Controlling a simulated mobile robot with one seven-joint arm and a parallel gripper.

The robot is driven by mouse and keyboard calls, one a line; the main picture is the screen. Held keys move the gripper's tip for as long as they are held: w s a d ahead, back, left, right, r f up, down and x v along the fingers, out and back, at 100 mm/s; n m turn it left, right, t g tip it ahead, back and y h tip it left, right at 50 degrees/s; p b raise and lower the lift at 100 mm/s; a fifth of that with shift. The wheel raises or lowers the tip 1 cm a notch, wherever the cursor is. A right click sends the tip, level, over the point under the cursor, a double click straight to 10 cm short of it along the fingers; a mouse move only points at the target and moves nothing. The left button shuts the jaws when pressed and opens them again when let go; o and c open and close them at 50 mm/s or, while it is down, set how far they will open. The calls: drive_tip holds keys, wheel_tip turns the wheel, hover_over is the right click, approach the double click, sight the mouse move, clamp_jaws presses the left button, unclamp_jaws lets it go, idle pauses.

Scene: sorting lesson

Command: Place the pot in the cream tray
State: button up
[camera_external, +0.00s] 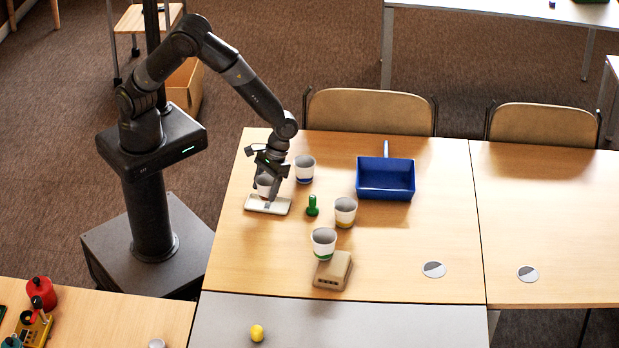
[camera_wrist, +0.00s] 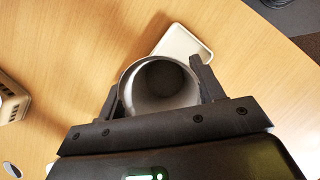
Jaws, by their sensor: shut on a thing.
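A white pot (camera_external: 264,186) is between the fingers of my gripper (camera_external: 270,178). In the wrist view I look down into the pot's open grey inside (camera_wrist: 160,88), with one finger on each side; my gripper (camera_wrist: 158,92) is shut on it. The pot is upright over the cream tray (camera_external: 281,207), a small flat pale slab near the table's left edge. Part of the tray (camera_wrist: 190,42) shows beyond the pot in the wrist view. I cannot tell whether the pot's base touches the tray.
A blue-banded pot (camera_external: 304,169) stands close behind my gripper. A green peg (camera_external: 312,207) and yellow-banded pot (camera_external: 345,212) are to the right. A green-banded pot (camera_external: 324,243) stands at a tan box (camera_external: 332,272). A blue dustpan (camera_external: 386,180) lies farther back. The right side has free room.

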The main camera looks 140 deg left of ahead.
drive_tip(key=shift+f, duration=1.3)
drive_tip(key=shift+f, duration=0.1)
drive_tip(key=o, duration=0.9)
